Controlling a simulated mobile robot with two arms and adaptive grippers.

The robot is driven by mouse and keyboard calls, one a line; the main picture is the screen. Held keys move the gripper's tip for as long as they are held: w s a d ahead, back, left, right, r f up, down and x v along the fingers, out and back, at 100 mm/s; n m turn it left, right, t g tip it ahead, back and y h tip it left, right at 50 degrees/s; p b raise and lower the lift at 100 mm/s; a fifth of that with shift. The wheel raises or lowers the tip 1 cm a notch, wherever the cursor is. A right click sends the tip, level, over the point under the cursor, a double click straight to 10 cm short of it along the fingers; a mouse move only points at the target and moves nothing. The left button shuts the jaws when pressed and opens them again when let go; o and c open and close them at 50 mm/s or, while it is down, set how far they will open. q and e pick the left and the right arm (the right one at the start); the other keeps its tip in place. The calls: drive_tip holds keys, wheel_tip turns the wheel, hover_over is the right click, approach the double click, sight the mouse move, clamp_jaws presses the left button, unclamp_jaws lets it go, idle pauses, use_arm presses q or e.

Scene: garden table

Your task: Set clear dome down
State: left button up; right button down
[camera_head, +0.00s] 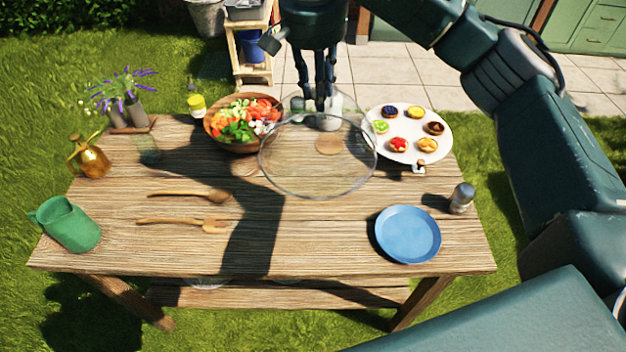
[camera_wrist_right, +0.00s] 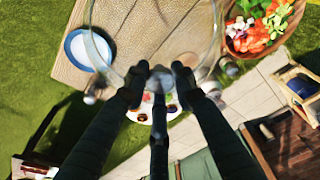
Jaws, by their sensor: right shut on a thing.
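The clear dome (camera_head: 318,190) is a large see-through cover with a thin round rim. My right gripper (camera_head: 324,100) comes down from the top of the head view and is shut on it near its top. The rim spans the back middle of the table, between the salad bowl and the tart plate; I cannot tell how far it is above the wood. In the right wrist view, the dome's edge (camera_wrist_right: 92,40) curves beyond my gripper (camera_wrist_right: 160,78). My left gripper is out of view.
A wooden salad bowl (camera_head: 211,128) stands left of the dome, a white plate of tarts (camera_head: 436,117) right. A blue plate (camera_head: 408,234), shaker (camera_head: 461,198), wooden spoon (camera_head: 190,195), fork (camera_head: 180,222) and green jug (camera_head: 70,225) are nearer. The front middle wood is clear.

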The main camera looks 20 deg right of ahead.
wheel_tip(320, 180, down, 18)
drive_tip(key=p, duration=0.5)
drive_tip(key=shift+w+d, duration=0.15)
drive_tip(key=shift+f, duration=0.15)
drive_tip(key=shift+f, duration=0.15)
drive_tip(key=c, duration=1.5)
unclamp_jaws()
drive_tip(key=shift+o, duration=0.3)
